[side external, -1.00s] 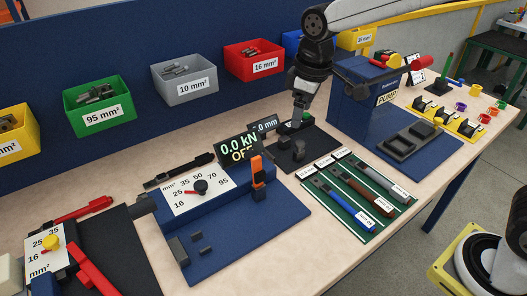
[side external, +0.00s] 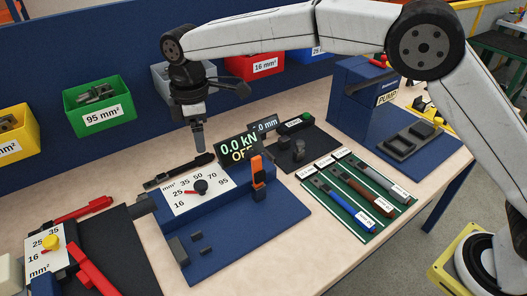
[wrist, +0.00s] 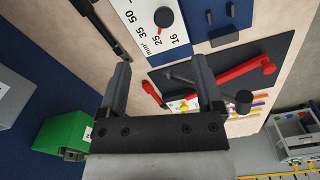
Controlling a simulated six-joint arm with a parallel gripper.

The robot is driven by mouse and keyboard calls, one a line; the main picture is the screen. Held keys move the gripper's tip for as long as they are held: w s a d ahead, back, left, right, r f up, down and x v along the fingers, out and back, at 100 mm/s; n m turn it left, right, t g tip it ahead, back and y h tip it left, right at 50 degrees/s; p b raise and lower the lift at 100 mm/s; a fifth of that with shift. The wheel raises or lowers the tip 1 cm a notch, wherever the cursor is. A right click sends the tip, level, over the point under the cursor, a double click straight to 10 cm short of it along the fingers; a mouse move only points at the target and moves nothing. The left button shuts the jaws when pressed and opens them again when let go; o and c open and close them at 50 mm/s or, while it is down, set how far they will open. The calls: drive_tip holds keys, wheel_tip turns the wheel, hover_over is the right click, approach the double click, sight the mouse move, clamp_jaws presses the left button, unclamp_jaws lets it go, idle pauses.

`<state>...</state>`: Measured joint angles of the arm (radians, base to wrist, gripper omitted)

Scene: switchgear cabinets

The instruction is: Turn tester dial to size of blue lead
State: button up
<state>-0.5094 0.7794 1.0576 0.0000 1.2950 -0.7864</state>
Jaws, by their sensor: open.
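The tester (side external: 235,205) is a blue unit with a white scale plate marked 16 to 95 and mm². Its black dial (side external: 200,187) has a red pointer aimed left, near 25. The dial also shows at the top of the wrist view (wrist: 163,17), its red pointer towards 25. The blue lead (side external: 354,217) lies nearest on the green board, with a white tag too small to read. My gripper (side external: 199,150) is open and empty, pointing down above the bench behind the dial. Both fingers show apart in the wrist view (wrist: 161,66).
The tester display (side external: 240,147) reads 0.0 kN OFF, and an orange lever (side external: 257,171) stands beside it. A brown lead (side external: 341,191) and a grey lead lie beside the blue one. A crimping tool with red handles (side external: 93,270) lies left. Bins line the back wall.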

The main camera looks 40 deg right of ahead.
drive_tip(key=a, duration=0.1)
hover_over(200, 184)
drive_tip(key=shift+n, duration=0.4)
drive_tip(key=shift+f, duration=2.85)
drive_tip(key=shift+f, duration=3.85)
clamp_jaws()
